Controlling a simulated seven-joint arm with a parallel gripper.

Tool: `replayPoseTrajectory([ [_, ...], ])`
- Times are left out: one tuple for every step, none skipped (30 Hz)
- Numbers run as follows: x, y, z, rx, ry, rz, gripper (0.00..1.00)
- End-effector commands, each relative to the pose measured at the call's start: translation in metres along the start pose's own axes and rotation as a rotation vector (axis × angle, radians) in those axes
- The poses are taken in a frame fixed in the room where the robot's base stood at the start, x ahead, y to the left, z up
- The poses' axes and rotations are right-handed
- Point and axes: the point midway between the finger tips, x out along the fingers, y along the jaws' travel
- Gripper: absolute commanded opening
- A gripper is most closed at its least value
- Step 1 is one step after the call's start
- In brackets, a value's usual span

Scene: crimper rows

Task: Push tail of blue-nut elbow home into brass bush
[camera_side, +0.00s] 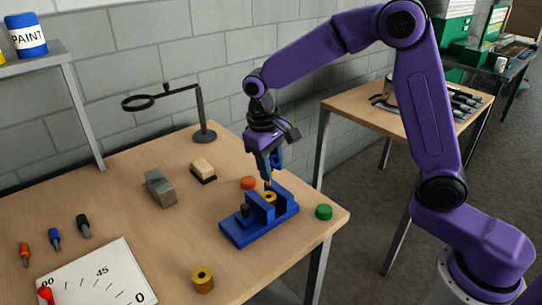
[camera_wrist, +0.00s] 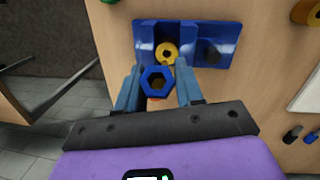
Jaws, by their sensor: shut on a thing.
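The elbow's blue hex nut (camera_wrist: 157,80) sits between the two blue fingers of my gripper (camera_wrist: 159,90), which is shut on the elbow. In the side view my gripper (camera_side: 269,170) points down above the blue fixture (camera_side: 239,232), and a small brass tail (camera_side: 268,184) shows under the fingers. The brass bush (camera_side: 270,197) stands in the right part of the fixture, just below the tail; whether they touch is unclear. In the wrist view the bush (camera_wrist: 167,53) lies beyond the nut, its hole visible. The nut and fingers hide the tail there.
An orange cap (camera_side: 248,182) and a green cap (camera_side: 324,212) lie near the fixture. A loose brass ring (camera_side: 203,280) lies in front. A grey block (camera_side: 160,188), a brush-like block (camera_side: 203,170) and a magnifier stand (camera_side: 204,132) are behind. A dial board (camera_side: 100,280) lies front left.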

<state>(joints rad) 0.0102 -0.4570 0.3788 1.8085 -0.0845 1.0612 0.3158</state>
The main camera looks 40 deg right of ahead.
Motion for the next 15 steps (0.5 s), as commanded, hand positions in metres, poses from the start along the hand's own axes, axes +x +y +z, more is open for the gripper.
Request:
replayPoseTrajectory([
  [0.004, 0.000, 0.000, 0.000, -0.002, 0.001, 0.03],
  [0.006, -0.001, 0.000, 0.000, -0.002, 0.001, 0.03],
  [0.009, -0.001, -0.001, 0.000, -0.001, 0.001, 0.03],
  [0.011, -0.001, -0.001, 0.000, -0.001, 0.001, 0.03],
  [0.013, -0.001, -0.001, 0.000, -0.001, 0.001, 0.03],
  [0.015, -0.001, -0.001, 0.000, -0.001, 0.001, 0.03],
  [0.017, -0.002, -0.001, 0.000, -0.001, 0.001, 0.03],
  [0.018, -0.002, -0.001, 0.000, -0.001, 0.001, 0.03],
  [0.019, -0.002, -0.002, 0.000, 0.000, 0.000, 0.03],
  [0.020, -0.002, -0.002, 0.000, 0.000, 0.000, 0.03],
  [0.021, -0.002, -0.002, 0.000, 0.000, 0.000, 0.03],
  [0.021, -0.002, -0.002, 0.000, 0.000, 0.000, 0.03],
  [0.022, -0.002, -0.002, 0.000, 0.000, 0.000, 0.03],
  [0.022, -0.002, -0.002, 0.000, 0.000, 0.000, 0.03],
  [0.022, -0.002, -0.002, 0.000, 0.000, 0.000, 0.03],
])
